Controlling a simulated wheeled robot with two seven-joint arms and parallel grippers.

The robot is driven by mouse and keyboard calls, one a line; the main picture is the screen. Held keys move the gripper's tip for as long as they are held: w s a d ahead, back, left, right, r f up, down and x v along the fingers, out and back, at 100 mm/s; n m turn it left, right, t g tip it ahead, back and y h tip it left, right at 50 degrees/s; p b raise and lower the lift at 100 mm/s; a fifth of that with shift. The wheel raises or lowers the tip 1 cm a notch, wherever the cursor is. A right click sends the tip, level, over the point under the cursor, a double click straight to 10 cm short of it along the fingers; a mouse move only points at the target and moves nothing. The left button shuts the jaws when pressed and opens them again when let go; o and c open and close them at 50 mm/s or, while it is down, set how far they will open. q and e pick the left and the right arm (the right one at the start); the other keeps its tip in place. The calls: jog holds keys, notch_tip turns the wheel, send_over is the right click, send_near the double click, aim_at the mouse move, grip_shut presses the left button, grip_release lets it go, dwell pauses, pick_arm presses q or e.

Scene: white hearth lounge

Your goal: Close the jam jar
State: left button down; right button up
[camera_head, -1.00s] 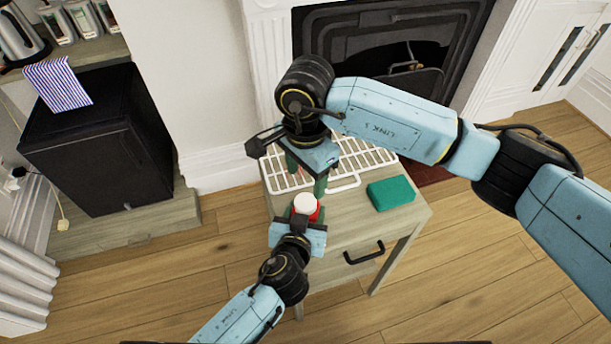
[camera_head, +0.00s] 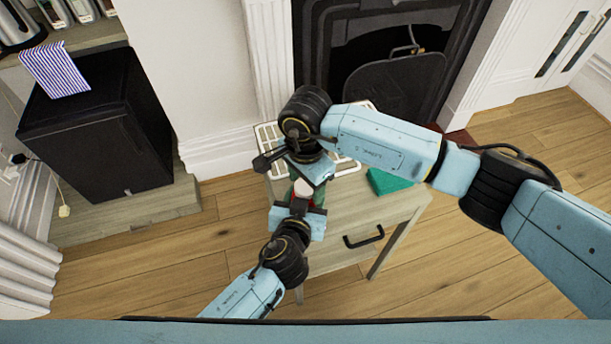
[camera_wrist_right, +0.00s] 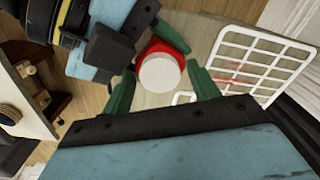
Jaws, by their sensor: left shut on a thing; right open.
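The jam jar (camera_wrist_right: 171,45) is red with a white lid (camera_wrist_right: 159,73) on its top. In the head view the white lid (camera_head: 303,188) shows between my two grippers, and little of the jar's red side is visible. My left gripper (camera_head: 300,203) is shut on the jar from the near side. My right gripper (camera_head: 306,180) is above the jar and comes in from the far side. In the right wrist view its green fingers (camera_wrist_right: 162,90) are open, one on each side of the lid, with gaps. Whether the lid is seated fully cannot be told.
The small wooden table (camera_head: 375,211) bears a white wire rack (camera_head: 268,135) at the back and a green block (camera_head: 386,181) at the right, partly hidden by my right arm. A black cabinet (camera_head: 85,125) stands at the left. The table's front right is clear.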

jog(key=shift+c, duration=0.4)
jog(key=c, duration=1)
jog(key=o, duration=1.1)
jog(key=shift+r, duration=0.15)
jog(key=shift+r, duration=2.15)
notch_tip(320, 180, up, 4)
jog(key=shift+f, duration=0.25)
jog(key=shift+f, duration=0.1)
